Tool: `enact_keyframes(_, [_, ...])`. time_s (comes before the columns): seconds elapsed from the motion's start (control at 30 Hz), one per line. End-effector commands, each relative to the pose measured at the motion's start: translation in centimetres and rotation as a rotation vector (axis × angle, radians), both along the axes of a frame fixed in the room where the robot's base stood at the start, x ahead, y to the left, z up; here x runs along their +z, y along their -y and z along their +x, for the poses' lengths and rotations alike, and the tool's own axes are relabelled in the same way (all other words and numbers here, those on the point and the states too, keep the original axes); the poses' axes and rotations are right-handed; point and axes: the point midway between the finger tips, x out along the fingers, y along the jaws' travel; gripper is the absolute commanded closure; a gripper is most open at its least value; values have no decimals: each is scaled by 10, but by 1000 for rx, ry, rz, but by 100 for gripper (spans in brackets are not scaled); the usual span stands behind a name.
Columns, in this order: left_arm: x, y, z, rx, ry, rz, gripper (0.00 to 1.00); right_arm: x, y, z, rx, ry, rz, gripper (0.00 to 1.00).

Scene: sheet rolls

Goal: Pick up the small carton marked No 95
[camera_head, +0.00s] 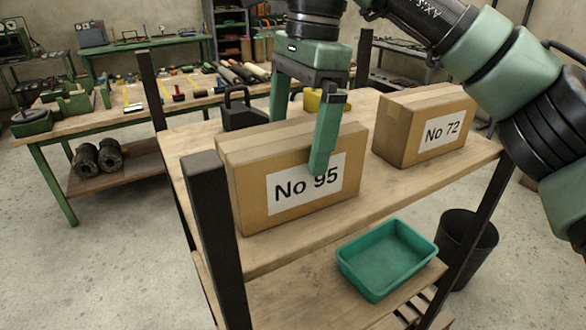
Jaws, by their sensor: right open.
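The small carton marked No 95 (252,168) is a brown box with a white label, upright on the top board of a wooden rack with dark posts. My right gripper (300,142) is open and points down over the carton. One green finger hangs in front of the labelled face and covers part of the label's top edge. The other finger goes down behind the carton's top, its tip hidden. I cannot tell whether either finger touches the carton. My left gripper is not in view.
A second carton marked No 72 (425,124) stands to the right on the same board (350,207). A black object (243,110) and a yellow item (322,100) are behind the carton. A green tray (387,258) lies on the lower shelf. Dark posts (212,235) rise at the corners.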

Motion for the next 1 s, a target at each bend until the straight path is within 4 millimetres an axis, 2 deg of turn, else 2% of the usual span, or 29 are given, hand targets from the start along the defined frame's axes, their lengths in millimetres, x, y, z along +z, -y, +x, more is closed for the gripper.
enact_keyframes(0.23, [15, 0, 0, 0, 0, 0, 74, -30, -5, -1, 1, -2, -1, 0])
enact_keyframes(0.4, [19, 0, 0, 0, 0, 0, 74, -52, -8, -3, 1, -1, 0, 0])
enact_keyframes(0.67, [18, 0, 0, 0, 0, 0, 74, -56, -9, -3, 1, 1, 1, 0])
enact_keyframes(0.77, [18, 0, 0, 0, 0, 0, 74, -56, -9, -3, 1, 1, 1, 25])
enact_keyframes(1.0, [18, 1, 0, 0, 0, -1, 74, -56, -9, -3, 1, 1, 1, 92])
